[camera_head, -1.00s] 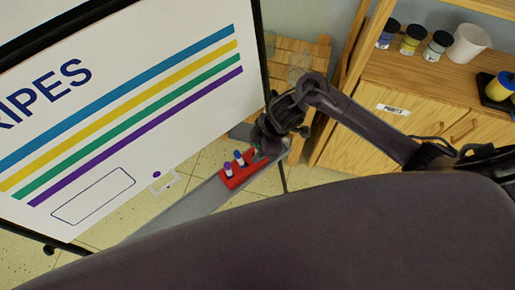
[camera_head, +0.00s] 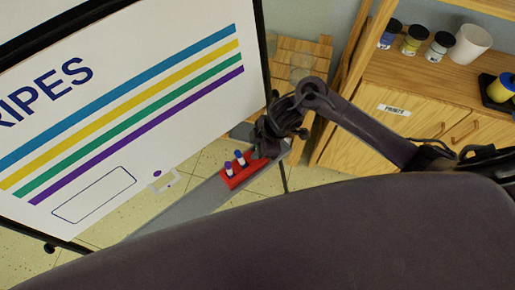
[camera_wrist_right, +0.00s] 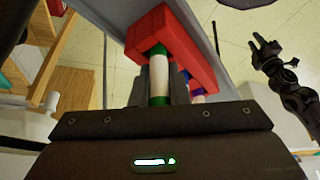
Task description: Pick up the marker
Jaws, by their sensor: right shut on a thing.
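The marker (camera_wrist_right: 158,75), with a white body and green ends, is between the fingers of my right gripper (camera_wrist_right: 160,90) in the right wrist view. The gripper is shut on it. Its far green end meets the red holder (camera_wrist_right: 175,32); I cannot tell whether it is still seated there. In the head view, my right gripper (camera_head: 265,142) is at the right end of the red holder (camera_head: 243,174) and hides this marker. My left gripper (camera_wrist_right: 268,52) shows small at the right of the wrist view, away from the holder; its jaw state is unclear.
Two other markers (camera_head: 235,162) with blue or purple tops stand in the holder, close beside my gripper. The holder rests on the grey tray (camera_head: 205,199) below the whiteboard (camera_head: 120,100). A wooden cabinet (camera_head: 360,125) with paint jars stands at right.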

